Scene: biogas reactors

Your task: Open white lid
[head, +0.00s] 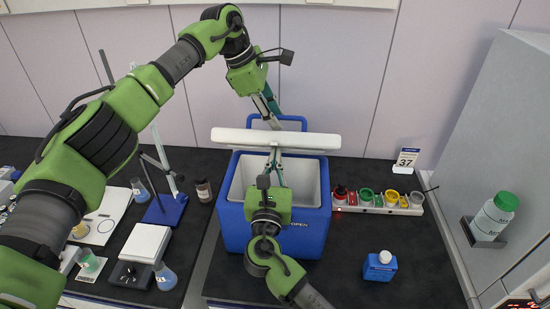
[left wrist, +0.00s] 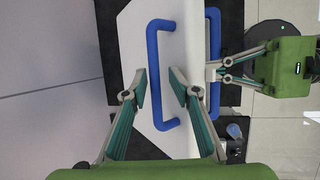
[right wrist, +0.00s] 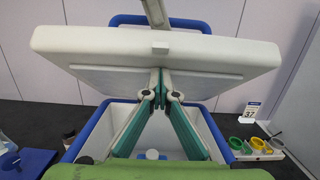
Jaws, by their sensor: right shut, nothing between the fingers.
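The white lid (head: 235,137) of a blue cooler box (head: 233,228) stands raised and tilted above the box, whose interior shows. The lid's blue handle (head: 297,121) is on its far side. My left gripper (head: 272,112) is above and behind the lid; in the left wrist view its open fingers (left wrist: 160,85) are apart on either side of the handle's bar, and I cannot tell whether they touch it. My right gripper (head: 275,155) is shut and empty, its tips at the lid's underside; the right wrist view shows them there (right wrist: 160,80).
A rack with coloured cups (head: 377,201) stands right of the box, beneath a "37" sign (head: 406,160). Flasks, a blue stand (head: 166,210) and a white device (head: 140,243) crowd the left bench. Dark counter right of the box is mostly clear.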

